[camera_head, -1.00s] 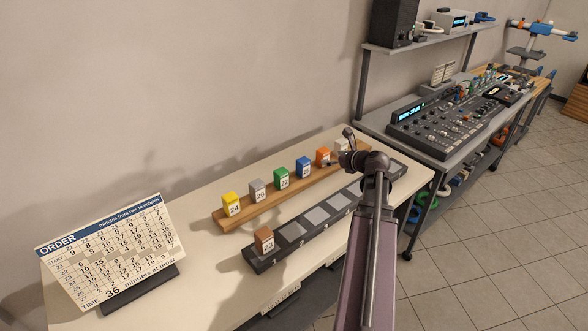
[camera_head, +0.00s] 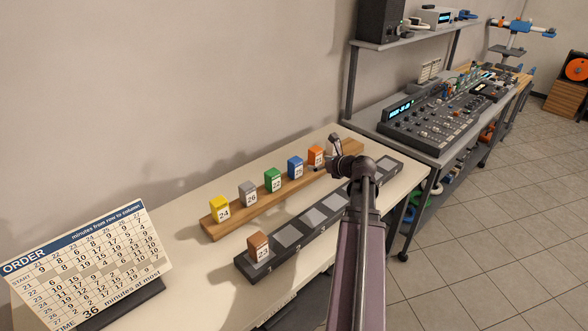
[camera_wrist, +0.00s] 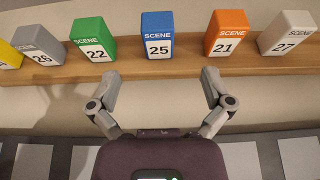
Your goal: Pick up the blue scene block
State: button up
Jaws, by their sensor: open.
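The blue scene block (camera_head: 296,167), with a white label reading 25, stands upright on the wooden ledge (camera_head: 228,229) between the green and orange blocks. In the wrist view the blue block (camera_wrist: 157,35) stands centred ahead of my gripper. My gripper (camera_wrist: 160,80) is open and empty, its two fingers spread wide. The fingertips are short of the block, one on each side of its line, and do not touch it. In the head view my gripper (camera_head: 334,150) is over the right part of the ledge, partly hidden by my arm.
Green block 22 (camera_wrist: 93,40) and orange block 21 (camera_wrist: 226,35) flank the blue one. Yellow (camera_head: 219,209), grey (camera_head: 249,193) and white (camera_wrist: 287,34) blocks share the ledge. A dark slotted rack (camera_head: 275,259) in front holds a brown block (camera_head: 259,247). An order board (camera_head: 90,263) stands left.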

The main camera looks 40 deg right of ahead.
aim_at(297, 160)
jog(key=b+x, duration=0.3)
jog(key=x, duration=0.4)
jog(key=shift+w+f, duration=0.15)
jog(key=shift+w, duration=0.05)
jog(key=shift+w+a+f, duration=0.15)
jog(key=shift+w, duration=0.45)
jog(key=shift+b+x, duration=1.15)
jog(key=shift+x, duration=1.5)
jog(key=shift+a, duration=0.1)
jog(key=c, duration=1.1)
